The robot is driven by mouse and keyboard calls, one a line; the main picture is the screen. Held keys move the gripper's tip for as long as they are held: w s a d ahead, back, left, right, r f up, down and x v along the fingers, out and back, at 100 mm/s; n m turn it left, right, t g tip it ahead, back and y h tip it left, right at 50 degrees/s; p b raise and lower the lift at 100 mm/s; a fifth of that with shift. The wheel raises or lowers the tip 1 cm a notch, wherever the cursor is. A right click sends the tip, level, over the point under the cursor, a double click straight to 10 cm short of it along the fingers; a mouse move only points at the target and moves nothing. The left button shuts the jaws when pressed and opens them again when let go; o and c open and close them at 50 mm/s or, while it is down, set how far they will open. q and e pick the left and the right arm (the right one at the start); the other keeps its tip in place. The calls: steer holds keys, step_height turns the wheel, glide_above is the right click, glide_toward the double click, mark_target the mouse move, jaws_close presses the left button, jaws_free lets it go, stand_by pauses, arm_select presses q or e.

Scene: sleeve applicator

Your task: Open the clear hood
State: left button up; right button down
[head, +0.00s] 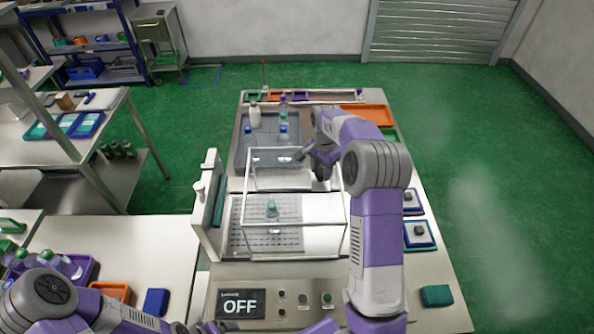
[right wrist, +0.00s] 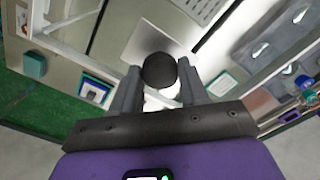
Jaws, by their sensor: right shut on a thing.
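The clear hood (head: 343,222) is a see-through box with thin white edges over the machine bed in the head view. Its white edge bars also cross the right wrist view. My right gripper (head: 308,156) is at the hood's far upper edge. In the right wrist view, my right gripper (right wrist: 160,88) has its two grey fingers on either side of a round black knob (right wrist: 159,70) and is shut on it. The hood's exact tilt is hard to tell. My left arm shows at the bottom left, with its gripper out of view.
A green-capped bottle (head: 271,209) stands on the slotted bed (head: 245,240) beneath the hood. A display (head: 240,304) reads OFF at the front. A grey tray with bottles (head: 240,155) lies behind, an orange tray (head: 372,116) at the back right. A white upright panel (head: 207,205) stands left.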

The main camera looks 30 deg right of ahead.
steer(key=s+d, duration=0.4)
steer(key=d, duration=0.4)
steer(key=s+d+p, duration=0.1)
steer(key=s+d, duration=0.3)
steer(key=d, duration=0.4)
steer(key=shift+d, duration=0.3)
steer(key=c, duration=0.6)
jaws_free()
step_height(320, 180, up, 8)
steer(key=shift+f, duration=0.15)
